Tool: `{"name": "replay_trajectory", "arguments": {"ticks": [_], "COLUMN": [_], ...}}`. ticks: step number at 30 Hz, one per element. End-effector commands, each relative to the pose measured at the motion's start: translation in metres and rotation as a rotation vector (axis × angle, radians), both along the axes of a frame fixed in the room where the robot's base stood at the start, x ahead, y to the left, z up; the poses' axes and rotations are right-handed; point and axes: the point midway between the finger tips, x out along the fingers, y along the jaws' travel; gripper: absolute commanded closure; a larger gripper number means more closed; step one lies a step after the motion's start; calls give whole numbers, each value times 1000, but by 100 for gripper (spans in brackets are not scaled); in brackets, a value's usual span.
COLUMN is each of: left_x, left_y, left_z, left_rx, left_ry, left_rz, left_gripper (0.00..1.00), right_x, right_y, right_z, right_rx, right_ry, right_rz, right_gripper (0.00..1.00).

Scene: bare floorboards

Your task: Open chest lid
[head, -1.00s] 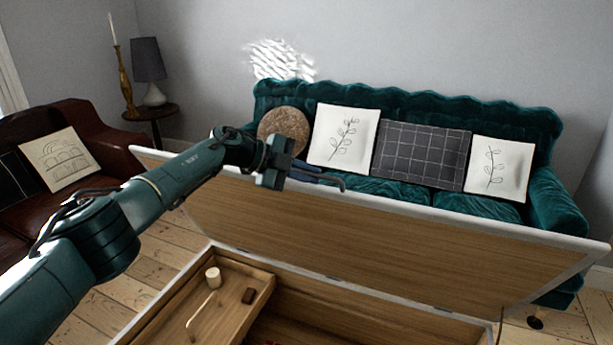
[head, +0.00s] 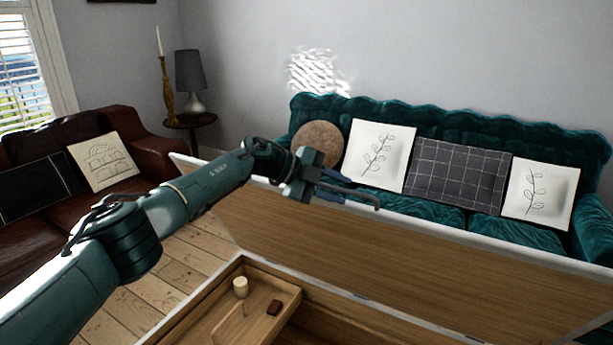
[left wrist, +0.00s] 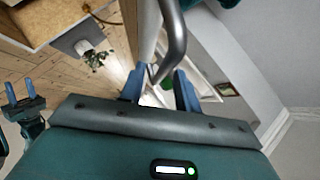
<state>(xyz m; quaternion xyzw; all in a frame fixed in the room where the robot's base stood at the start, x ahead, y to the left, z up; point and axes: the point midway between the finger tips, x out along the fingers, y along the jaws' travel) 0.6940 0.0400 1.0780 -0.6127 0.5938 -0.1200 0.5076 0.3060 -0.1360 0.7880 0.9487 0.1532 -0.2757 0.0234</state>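The chest's wooden lid (head: 400,255) stands raised and tilted back, its pale rim running across the head view. The chest body is below it, with a wooden tray (head: 205,325) inside; its front is out of frame. My left gripper (head: 338,186) is at the lid's upper edge, beside a thin curved metal bar (head: 362,196). In the left wrist view, the left gripper's blue fingers (left wrist: 160,90) stand apart, with the bar passing close to them; contact is unclear. My right gripper (left wrist: 20,97) shows at the left of that view, its fingers apart and empty.
A teal sofa (head: 440,125) with several cushions stands behind the lid. A brown leather sofa (head: 150,150) is at left, and a side table (head: 190,121) with a lamp and candlestick stands in the corner. Bare floorboards (head: 195,245) show left of the chest.

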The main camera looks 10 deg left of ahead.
Motion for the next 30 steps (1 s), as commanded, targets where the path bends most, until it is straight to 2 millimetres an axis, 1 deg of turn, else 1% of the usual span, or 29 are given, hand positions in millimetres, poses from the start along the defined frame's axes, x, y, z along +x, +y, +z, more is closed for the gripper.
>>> {"name": "replay_trajectory", "arguments": {"ticks": [3,9,12,15,21,30], "left_x": [-6,-19,-24,-28,-31,-31], "left_y": [24,62,78,88,97,96], "left_z": [10,31,39,46,51,50], "left_rx": [1,3,2,2,1,-1], "left_ry": [-3,-3,-1,-1,0,2], "left_rz": [4,2,3,2,0,-2], "left_gripper": [68,68,68,68,68,68], "right_x": [0,1,2,2,1,1], "right_y": [0,1,2,3,4,4], "right_z": [-1,-4,-3,-3,-2,-1], "right_rx": [0,2,5,6,5,5], "right_ry": [-1,-6,-12,-16,-19,-20], "right_rz": [0,2,5,8,16,18], "right_gripper": [64,64,64,64,64,64]}}
